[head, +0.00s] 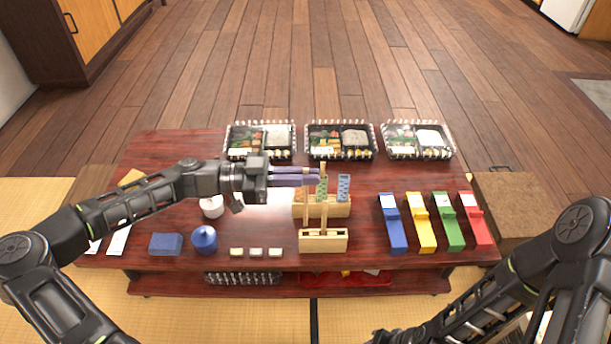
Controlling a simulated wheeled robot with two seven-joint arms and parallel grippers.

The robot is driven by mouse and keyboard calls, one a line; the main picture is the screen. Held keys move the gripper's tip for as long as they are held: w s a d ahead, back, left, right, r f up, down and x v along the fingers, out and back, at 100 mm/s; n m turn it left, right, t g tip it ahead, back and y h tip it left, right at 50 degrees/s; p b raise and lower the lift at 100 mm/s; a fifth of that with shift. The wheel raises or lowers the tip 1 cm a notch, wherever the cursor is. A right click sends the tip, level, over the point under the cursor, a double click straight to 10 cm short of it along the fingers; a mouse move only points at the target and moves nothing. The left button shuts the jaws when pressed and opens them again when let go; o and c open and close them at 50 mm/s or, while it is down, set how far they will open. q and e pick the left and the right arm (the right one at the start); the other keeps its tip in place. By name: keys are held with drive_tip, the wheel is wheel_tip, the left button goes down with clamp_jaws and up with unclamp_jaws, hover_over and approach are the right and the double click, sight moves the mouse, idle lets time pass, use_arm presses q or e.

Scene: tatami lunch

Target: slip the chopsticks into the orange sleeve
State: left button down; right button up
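My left gripper (318,177) reaches in from the left, its purple fingers level and close together over the wooden stands. Its tips are beside the upper end of a thin tan chopstick (323,212); I cannot tell whether they grip it. Behind is a second wooden stand (341,210) with a green patterned sleeve (322,188) and a blue one (344,186). My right gripper's fingers are out of frame.
Three lidded bento boxes (339,155) line the far table edge. Blue, yellow, green and red boxes (420,228) stand at the right.

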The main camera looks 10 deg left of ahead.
use_arm(q)
drive_tip(key=shift+r+p, duration=1)
drive_tip(key=shift+r, duration=0.5)
drive_tip(key=shift+r+p, duration=1.75)
drive_tip(key=shift+r, duration=0.8)
drive_tip(key=shift+d, duration=0.1)
